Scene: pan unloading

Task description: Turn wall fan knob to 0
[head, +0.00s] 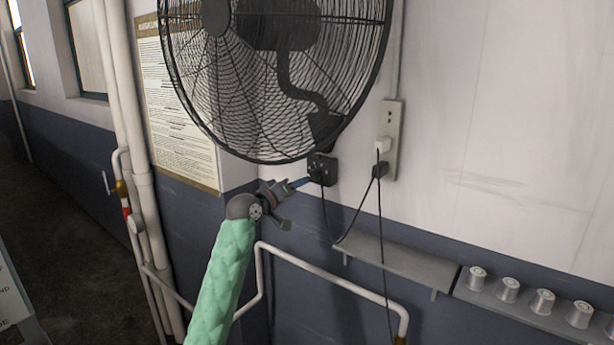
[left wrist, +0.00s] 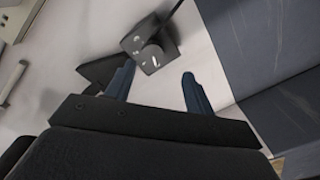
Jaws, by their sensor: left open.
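The black wall fan (head: 275,75) hangs on the white wall. Its black control box (head: 324,169) sits just below the fan cage. In the left wrist view the control box (left wrist: 138,40) has a round knob (left wrist: 152,57) with small white marks; I cannot read its setting. My left gripper (head: 307,182) reaches from the lower left to the lower left side of the box. In the left wrist view its two blue fingers (left wrist: 157,82) are spread and empty, with the knob beyond the tips, between their lines. I cannot tell whether a fingertip touches the box. My right gripper is not in view.
A narrow shelf (head: 395,257) and several metal spools (head: 509,290) are lower right. A pipe (head: 320,272) runs below my gripper. A notice board (head: 180,110) is left.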

